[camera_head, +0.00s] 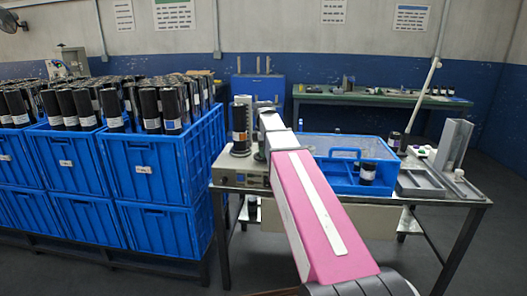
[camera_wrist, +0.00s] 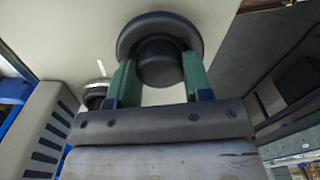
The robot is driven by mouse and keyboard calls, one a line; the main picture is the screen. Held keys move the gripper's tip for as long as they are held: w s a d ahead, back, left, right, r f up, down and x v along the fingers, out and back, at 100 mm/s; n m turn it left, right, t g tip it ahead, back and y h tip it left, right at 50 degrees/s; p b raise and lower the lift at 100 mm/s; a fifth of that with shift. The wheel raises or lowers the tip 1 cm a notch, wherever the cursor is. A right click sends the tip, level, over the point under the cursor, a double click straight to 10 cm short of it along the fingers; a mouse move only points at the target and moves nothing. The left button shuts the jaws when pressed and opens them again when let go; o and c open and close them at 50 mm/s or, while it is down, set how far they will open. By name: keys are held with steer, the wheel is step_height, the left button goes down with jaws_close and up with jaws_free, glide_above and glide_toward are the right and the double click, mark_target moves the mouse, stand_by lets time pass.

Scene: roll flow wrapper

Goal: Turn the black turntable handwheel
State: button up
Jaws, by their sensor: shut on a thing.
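The black turntable handwheel (camera_wrist: 160,24) shows at the top of the wrist view, a round disc with a narrower black hub facing my wrist. My gripper (camera_wrist: 158,82) has its two green fingers on either side of the hub, shut on the handwheel.
Blue crates (camera_head: 160,175) full of black rolls are stacked at the left. Grey metal trays (camera_head: 420,182) lie at the table's right end. A second dark knob (camera_wrist: 95,92) is near the left finger.

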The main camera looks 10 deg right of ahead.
steer(key=m, duration=0.8)
steer(key=shift+m, duration=0.4)
stand_by(0.4)
steer(key=o, duration=0.9)
step_height(320, 180, up, 11)
steer(key=shift+f, duration=0.1)
